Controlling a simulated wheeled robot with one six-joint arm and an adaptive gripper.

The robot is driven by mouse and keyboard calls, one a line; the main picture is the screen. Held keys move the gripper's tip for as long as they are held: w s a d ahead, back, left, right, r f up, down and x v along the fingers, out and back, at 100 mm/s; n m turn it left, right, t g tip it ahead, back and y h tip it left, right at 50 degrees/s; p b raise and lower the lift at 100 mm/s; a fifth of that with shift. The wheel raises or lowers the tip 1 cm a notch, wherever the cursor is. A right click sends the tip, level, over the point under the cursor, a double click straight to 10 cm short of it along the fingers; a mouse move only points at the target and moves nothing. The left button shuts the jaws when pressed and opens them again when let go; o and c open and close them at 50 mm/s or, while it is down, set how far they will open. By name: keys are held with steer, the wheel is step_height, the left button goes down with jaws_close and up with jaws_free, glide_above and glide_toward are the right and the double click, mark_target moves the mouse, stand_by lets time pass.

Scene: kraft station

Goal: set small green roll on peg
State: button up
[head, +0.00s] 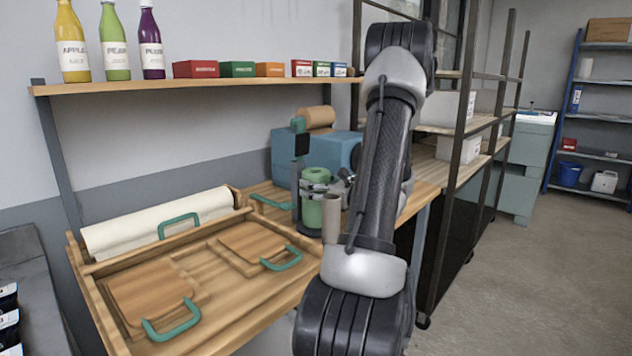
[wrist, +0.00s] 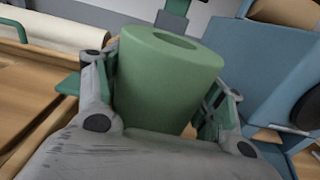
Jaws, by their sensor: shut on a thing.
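The small green roll (head: 313,211) is upright between the fingers of my gripper (head: 318,187), which is shut on it. In the head view green shows above and below the fingers. In the wrist view the roll (wrist: 168,85) fills the middle, slightly tilted in the picture, with its top hole visible and nothing sticking out of it. A dark upright post (head: 302,165) stands right behind the roll. I cannot make out the peg for certain, nor whether the roll's lower end touches anything.
A grey-brown cylinder (head: 331,217) stands close to the right of the roll. A blue box (head: 345,150) is behind it, with a brown roll (head: 318,116) nearby. A wooden tray (head: 190,262) with green handles and a white roll (head: 150,222) lie to the left.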

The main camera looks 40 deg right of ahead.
steer(key=shift+f, duration=0.2)
steer(key=o, duration=1.5)
steer(key=shift+c, duration=0.2)
step_height(320, 180, up, 10)
